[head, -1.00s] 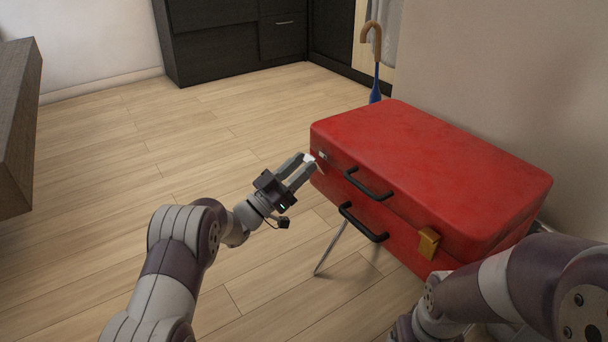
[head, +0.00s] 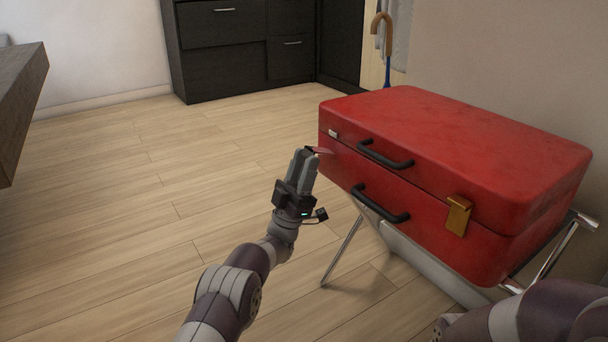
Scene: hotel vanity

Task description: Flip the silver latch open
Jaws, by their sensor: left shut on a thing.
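The red suitcase (head: 450,130) lies flat on a folding metal stand, its lid down. The silver latch (head: 333,134) is near the left end of its front face. A thin plate of the latch (head: 322,150) sticks out from the suitcase toward my left gripper. My left gripper (head: 312,151) is at the suitcase's front left, its fingers closed together on this plate. The fingers hide part of it. My right arm shows at the bottom right; its gripper is out of the picture.
A gold latch (head: 458,214) sits at the front right of the suitcase, lying against it. Two black handles, upper (head: 385,154) and lower (head: 380,204), stick out between the latches. Stand legs (head: 342,250) reach the floor. An umbrella (head: 382,35) stands behind. Open wooden floor lies left.

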